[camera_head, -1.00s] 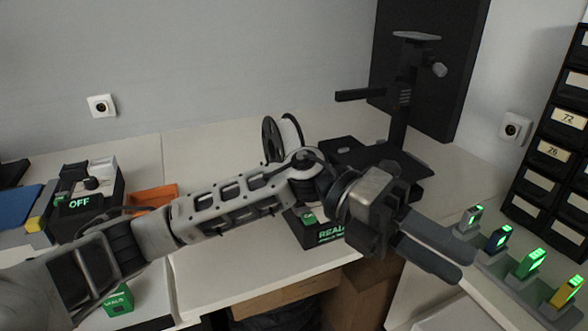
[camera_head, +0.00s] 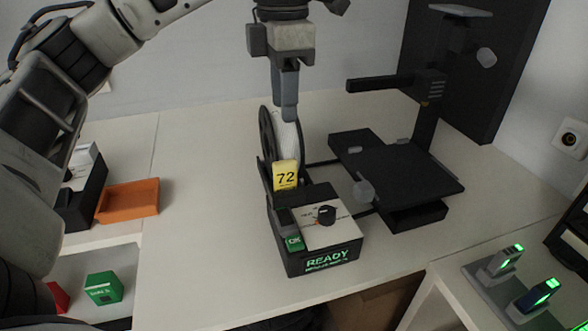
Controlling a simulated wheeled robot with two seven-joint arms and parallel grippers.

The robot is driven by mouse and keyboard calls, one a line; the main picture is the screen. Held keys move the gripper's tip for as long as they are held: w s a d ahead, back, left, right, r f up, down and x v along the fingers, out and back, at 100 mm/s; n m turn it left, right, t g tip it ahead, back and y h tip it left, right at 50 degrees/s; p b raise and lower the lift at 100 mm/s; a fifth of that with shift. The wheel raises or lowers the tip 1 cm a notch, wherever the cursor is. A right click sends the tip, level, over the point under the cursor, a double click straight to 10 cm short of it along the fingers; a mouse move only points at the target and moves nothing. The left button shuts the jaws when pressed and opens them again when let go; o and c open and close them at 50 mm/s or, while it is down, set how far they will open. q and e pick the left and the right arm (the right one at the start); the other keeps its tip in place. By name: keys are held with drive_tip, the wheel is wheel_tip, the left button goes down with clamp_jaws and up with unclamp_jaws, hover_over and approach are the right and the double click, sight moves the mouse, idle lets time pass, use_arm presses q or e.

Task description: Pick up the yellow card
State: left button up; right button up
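The yellow card (camera_head: 285,174), marked 72, stands upright at the back left of a black device (camera_head: 320,238) with a READY display, a knob and a green OK tag. My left gripper (camera_head: 289,114) points straight down above the card, apart from it. Its fingers line up one behind the other in this view, so their gap is hidden. No object shows at the fingertips. My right gripper is not in view.
A spool (camera_head: 284,140) stands just behind the card. A black printer-like stand (camera_head: 400,175) is to the right. An orange tray (camera_head: 128,201) and a green box (camera_head: 103,287) are at left. Small lit devices (camera_head: 500,260) are at lower right. The table front left of the device is clear.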

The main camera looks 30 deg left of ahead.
sight(284, 161)
use_arm(q)
drive_tip(key=f, duration=0.7)
drive_tip(key=shift+s+f, duration=0.2)
drive_tip(key=shift+f, duration=0.2)
drive_tip(key=f, duration=0.1)
drive_tip(key=f+p, duration=0.1)
drive_tip(key=f, duration=0.3)
drive_tip(key=shift+s+d, duration=0.2)
drive_tip(key=shift+s, duration=0.05)
clamp_jaws()
